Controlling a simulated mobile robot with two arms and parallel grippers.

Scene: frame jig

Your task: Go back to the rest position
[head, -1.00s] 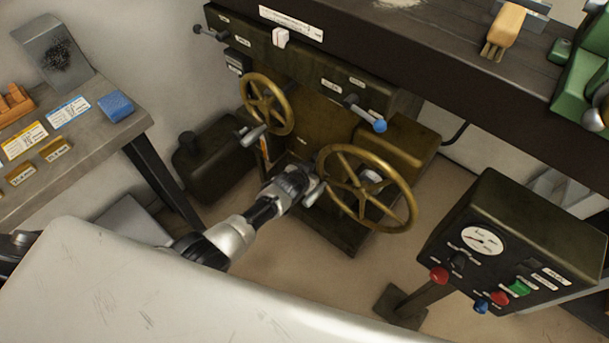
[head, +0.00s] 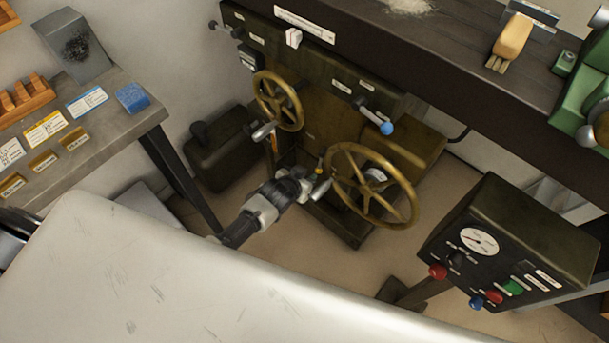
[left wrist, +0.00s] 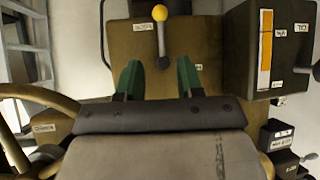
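The task names no object. My left gripper (head: 316,187) reaches in from the lower left in the head view. It is just left of the large brass handwheel (head: 372,187); I cannot tell whether they touch. In the left wrist view its two green-sided fingers (left wrist: 160,80) stand apart with nothing between them. A lever with a yellow knob (left wrist: 159,13) lies just beyond the fingers. My right gripper is in neither view.
A smaller handwheel (head: 278,101) and a blue-knobbed lever (head: 386,128) are on the machine. A control box (head: 510,245) stands at right, a workbench (head: 150,112) at left. A pale, scratched surface (head: 150,280) fills the lower left. Floor shows before the machine.

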